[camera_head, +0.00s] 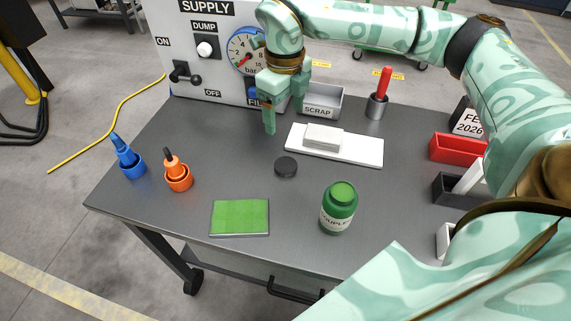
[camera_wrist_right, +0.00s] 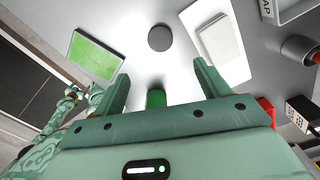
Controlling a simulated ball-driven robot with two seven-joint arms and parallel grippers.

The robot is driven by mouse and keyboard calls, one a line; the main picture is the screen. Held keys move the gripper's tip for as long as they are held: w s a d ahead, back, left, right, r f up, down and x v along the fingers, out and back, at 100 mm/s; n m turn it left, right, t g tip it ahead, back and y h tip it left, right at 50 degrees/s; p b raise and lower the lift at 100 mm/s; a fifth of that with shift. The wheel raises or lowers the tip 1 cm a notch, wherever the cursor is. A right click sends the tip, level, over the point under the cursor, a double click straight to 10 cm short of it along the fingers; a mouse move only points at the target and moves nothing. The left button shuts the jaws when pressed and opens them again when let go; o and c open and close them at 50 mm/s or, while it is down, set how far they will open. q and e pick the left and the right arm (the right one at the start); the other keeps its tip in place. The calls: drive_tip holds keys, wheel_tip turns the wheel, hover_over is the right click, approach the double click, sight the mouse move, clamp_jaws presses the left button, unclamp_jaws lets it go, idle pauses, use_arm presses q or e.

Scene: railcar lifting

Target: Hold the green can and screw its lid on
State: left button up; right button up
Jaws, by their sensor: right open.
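The green can (camera_head: 338,212) stands upright near the table's front edge, with a white label partly reading "COUPLE". Its top is green; I cannot tell whether it is an open mouth. A dark round lid-like disc (camera_head: 285,167) lies flat on the table, behind and left of the can. My right gripper (camera_head: 270,115) is open and empty, raised above the table. In the right wrist view the can (camera_wrist_right: 156,98) shows between the fingers, partly hidden by the gripper body, and the disc (camera_wrist_right: 160,38) lies beyond. What seems to be my left gripper (camera_wrist_right: 84,94) shows small there, its jaws unclear.
A green pad (camera_head: 240,217) lies left of the can. Blue (camera_head: 132,166) and orange (camera_head: 178,180) bottles stand at left. A white tray (camera_head: 365,153), scrap bin (camera_head: 322,101), metal cup (camera_head: 376,108) and red bin (camera_head: 457,149) stand behind and right. The supply panel (camera_head: 205,75) rises at the back.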

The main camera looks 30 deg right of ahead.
drive_tip(key=b, duration=0.3)
hover_over(284, 164)
wheel_tip(284, 164, down, 11)
drive_tip(key=shift+d+r, duration=0.1)
wheel_tip(284, 164, down, 5)
drive_tip(key=shift+f+b, duration=0.15)
drive_tip(key=shift+b, duration=0.65)
drive_tip(key=c, duration=1)
